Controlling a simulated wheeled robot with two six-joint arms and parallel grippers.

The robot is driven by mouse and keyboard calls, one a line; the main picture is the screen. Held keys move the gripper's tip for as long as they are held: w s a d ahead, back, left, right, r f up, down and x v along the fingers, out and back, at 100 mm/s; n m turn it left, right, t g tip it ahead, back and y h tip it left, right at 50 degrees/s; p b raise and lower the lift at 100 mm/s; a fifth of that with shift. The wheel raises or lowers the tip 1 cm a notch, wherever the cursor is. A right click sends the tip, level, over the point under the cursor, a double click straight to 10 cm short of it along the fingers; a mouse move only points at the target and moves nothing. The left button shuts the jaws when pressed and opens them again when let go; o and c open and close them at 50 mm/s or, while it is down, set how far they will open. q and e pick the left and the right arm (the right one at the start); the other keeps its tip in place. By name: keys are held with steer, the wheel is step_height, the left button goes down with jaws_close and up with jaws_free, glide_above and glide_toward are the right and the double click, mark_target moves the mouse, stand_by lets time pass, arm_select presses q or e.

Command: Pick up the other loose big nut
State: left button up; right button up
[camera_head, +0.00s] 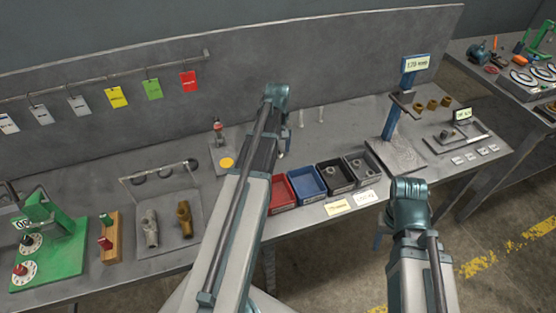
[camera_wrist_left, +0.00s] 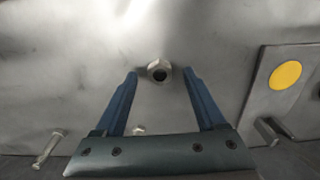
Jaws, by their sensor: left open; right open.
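A big steel hex nut (camera_wrist_left: 159,71) lies on the grey bench top in the left wrist view. My left gripper (camera_wrist_left: 160,74) is open, with its two blue fingers on either side of the nut near their tips. The nut looks clear of both fingers; I cannot tell the height gap. A smaller pale piece (camera_wrist_left: 138,130) shows between the fingers near the palm, partly hidden. In the head view my left arm hides this spot. My right gripper (camera_head: 378,241) shows only in small part beside my right arm, low at the right; it is open.
A plate with a yellow disc (camera_wrist_left: 285,75) lies beside the left gripper. Bolt-like pieces (camera_wrist_left: 47,148) stand near the palm. Red (camera_head: 282,193), blue (camera_head: 307,184) and dark bins (camera_head: 335,177) line the front edge. A scale-like stand (camera_head: 391,125) is farther right.

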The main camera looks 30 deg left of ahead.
arm_select(q)
steer(key=shift+f, duration=0.55)
steer(key=shift+r, duration=0.1)
arm_select(e)
steer(key=shift+f, duration=0.4)
arm_select(q)
jaws_close()
steer(key=shift+r, duration=0.15)
arm_select(e)
steer(key=shift+r, duration=0.15)
arm_select(q)
step_height(320, 180, up, 10)
steer(key=p, duration=1)
arm_select(e)
step_height(320, 180, up, 10)
